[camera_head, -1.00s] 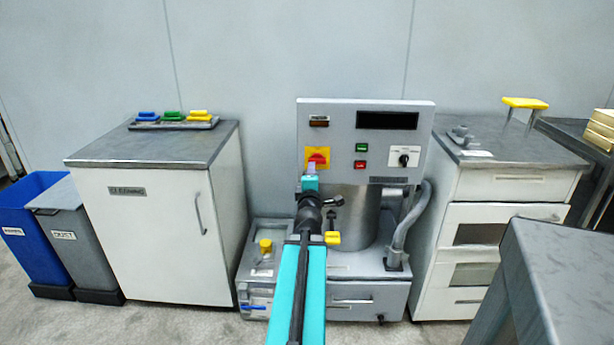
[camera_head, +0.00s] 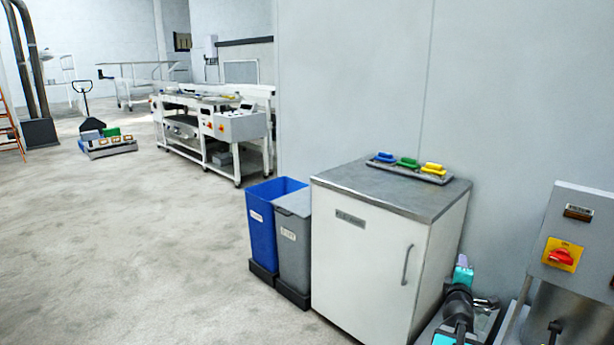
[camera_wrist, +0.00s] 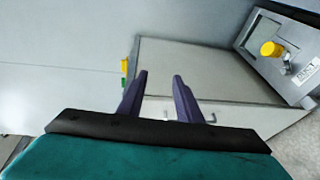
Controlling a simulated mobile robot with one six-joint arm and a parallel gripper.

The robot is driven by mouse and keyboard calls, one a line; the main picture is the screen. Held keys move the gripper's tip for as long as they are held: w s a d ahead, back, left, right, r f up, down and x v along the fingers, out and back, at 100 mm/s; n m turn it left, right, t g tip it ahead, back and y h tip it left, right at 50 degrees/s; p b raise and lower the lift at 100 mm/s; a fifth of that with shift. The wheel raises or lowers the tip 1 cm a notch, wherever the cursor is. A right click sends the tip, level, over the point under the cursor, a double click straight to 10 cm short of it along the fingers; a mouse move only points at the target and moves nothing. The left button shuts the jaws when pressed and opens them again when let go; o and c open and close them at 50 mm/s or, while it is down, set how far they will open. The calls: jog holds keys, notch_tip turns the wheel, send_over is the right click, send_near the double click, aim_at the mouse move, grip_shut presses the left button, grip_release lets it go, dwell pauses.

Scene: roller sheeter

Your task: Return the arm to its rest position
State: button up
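My gripper (camera_wrist: 162,76) shows two dark purple fingers in the wrist view. They stand apart with nothing between them, so it is open and empty. In the head view my arm, teal and black, is at the lower right edge. The teal gripper body points upward beside the white cabinet's right side, left of the grey machine panel. The fingers are too small to judge there.
The white cabinet (camera_head: 365,262) carries a tray with blue, green and yellow items (camera_head: 408,163). A blue bin (camera_head: 262,225) and grey bin (camera_head: 293,255) stand left of it. The machine panel (camera_head: 585,225) has a red switch. Open floor (camera_head: 130,250) lies left.

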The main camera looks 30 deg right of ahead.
jog(key=w+a+f+n+t+y+p, duration=0.1)
jog(key=w+a+f+y, duration=0.2)
jog(key=w+a+f, duration=0.55)
jog(key=w+a+f+n+y+p, duration=0.1)
jog(key=w+a+f+y, duration=0.1)
jog(key=w+a+f, duration=0.65)
jog(key=s+a+f+g+y+p, duration=0.1)
jog(key=a+f, duration=0.3)
jog(key=a, duration=0.3)
jog(key=a+f+m+g+y, duration=0.1)
jog(key=a+f, duration=0.3)
jog(key=a, duration=0.4)
jog(key=s+a+f+g+y+p, duration=0.1)
jog(key=a+f, duration=0.3)
jog(key=a, duration=0.3)
jog(key=s+a+f+m+g+y+p, duration=0.1)
jog(key=s+a+f+m+g+y, duration=0.35)
jog(key=s+a+f, duration=1.2)
jog(key=s+a+m+g, duration=0.2)
jog(key=s+a+g, duration=0.2)
jog(key=s, duration=0.4)
jog(key=s+a+r+m+g+y, duration=0.1)
jog(key=s+a+g, duration=0.3)
jog(key=s, duration=0.4)
jog(key=shift+s+a+r+m, duration=0.2)
jog(key=shift+s+r+m, duration=0.05)
jog(key=shift+s+m, duration=0.15)
